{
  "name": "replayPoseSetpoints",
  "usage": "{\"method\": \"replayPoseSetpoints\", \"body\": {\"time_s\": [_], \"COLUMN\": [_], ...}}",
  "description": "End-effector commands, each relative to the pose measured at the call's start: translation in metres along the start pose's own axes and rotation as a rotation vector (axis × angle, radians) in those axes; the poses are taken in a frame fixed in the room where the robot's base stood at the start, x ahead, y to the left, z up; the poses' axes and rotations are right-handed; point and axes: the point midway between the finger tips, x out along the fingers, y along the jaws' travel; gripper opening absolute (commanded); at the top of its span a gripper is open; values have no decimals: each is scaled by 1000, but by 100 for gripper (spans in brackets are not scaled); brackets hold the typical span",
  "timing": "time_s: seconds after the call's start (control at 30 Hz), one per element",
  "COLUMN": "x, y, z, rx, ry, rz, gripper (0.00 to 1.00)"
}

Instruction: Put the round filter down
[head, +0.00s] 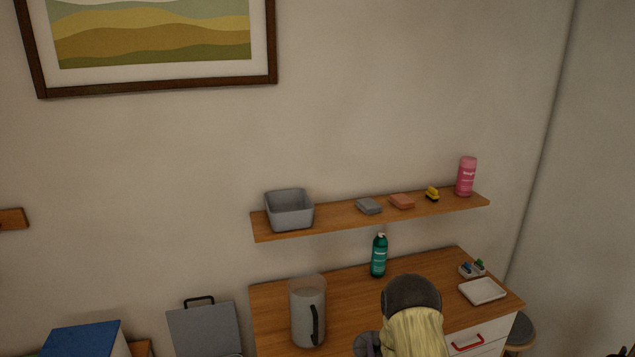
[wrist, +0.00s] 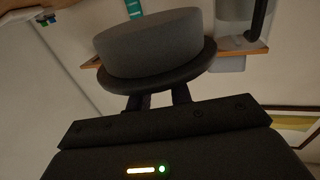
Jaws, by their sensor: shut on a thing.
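The round filter (wrist: 155,45) is a dark grey disc-shaped body with a wider black rim, large in the wrist view. My gripper (wrist: 160,99) is shut on its rim side, with both fingers meeting the near edge. In the head view a grey rounded part, which looks like the filter (head: 363,344), shows low beside my arm, to the right of the clear pitcher (head: 307,312). My arm hides much of it and the gripper there. The filter is held in front of the pitcher and shelf in the wrist view; its height above the desk is unclear.
The wooden desk (head: 345,288) carries the pitcher, a teal bottle (head: 379,256), a white tray (head: 483,291) and small items (head: 472,269). A wall shelf (head: 340,219) above holds a grey bin (head: 289,210), small blocks and a pink bottle (head: 466,177). Bare desk shows between pitcher and bottle.

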Motion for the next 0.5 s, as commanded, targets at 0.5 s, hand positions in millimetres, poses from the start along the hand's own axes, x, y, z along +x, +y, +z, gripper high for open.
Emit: {"method": "replayPoseSetpoints", "body": {"time_s": [0.5], "x": [-11], "y": [-1], "z": [84], "rx": [0], "ry": [1], "rz": [-2], "gripper": [0]}}
